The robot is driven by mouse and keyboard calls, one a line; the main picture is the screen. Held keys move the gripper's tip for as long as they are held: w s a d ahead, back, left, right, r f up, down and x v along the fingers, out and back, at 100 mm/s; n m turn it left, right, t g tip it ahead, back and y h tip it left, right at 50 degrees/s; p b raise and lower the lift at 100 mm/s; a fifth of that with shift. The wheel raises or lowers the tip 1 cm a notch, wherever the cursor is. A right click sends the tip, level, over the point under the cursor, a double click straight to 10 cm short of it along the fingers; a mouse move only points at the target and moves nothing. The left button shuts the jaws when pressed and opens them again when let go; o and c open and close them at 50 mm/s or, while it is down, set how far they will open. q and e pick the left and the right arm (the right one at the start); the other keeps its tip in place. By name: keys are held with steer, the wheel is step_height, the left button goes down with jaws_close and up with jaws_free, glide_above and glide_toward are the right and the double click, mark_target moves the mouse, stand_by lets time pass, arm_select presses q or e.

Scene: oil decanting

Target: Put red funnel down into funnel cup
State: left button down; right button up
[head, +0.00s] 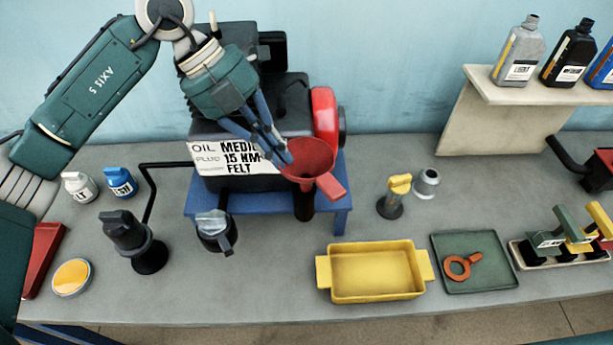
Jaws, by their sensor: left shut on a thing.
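The red funnel (308,158) is in the air in front of the engine-like machine, its wide mouth up and its tab pointing to the lower right. My left gripper (284,157) is shut on the funnel's left rim. A dark cylinder (303,205) shows just below the funnel; I cannot tell whether it touches the funnel. A small grey cup (426,182) with a dark opening, which looks like the funnel cup, stands on the bench to the right, apart from the funnel. My right gripper is not in view.
The machine sits on a blue stand (340,205). A yellow-topped dark container (396,195) stands just left of the grey cup. A yellow tray (375,272) and a green mat (490,280) with an orange ring tool lie in front. A shelf (560,95) with bottles is at right.

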arm_select(q)
steer(key=shift+r, duration=0.15)
step_height(320, 180, up, 6)
steer(key=p, duration=0.3)
steer(key=shift+p, duration=0.3)
stand_by(1.7)
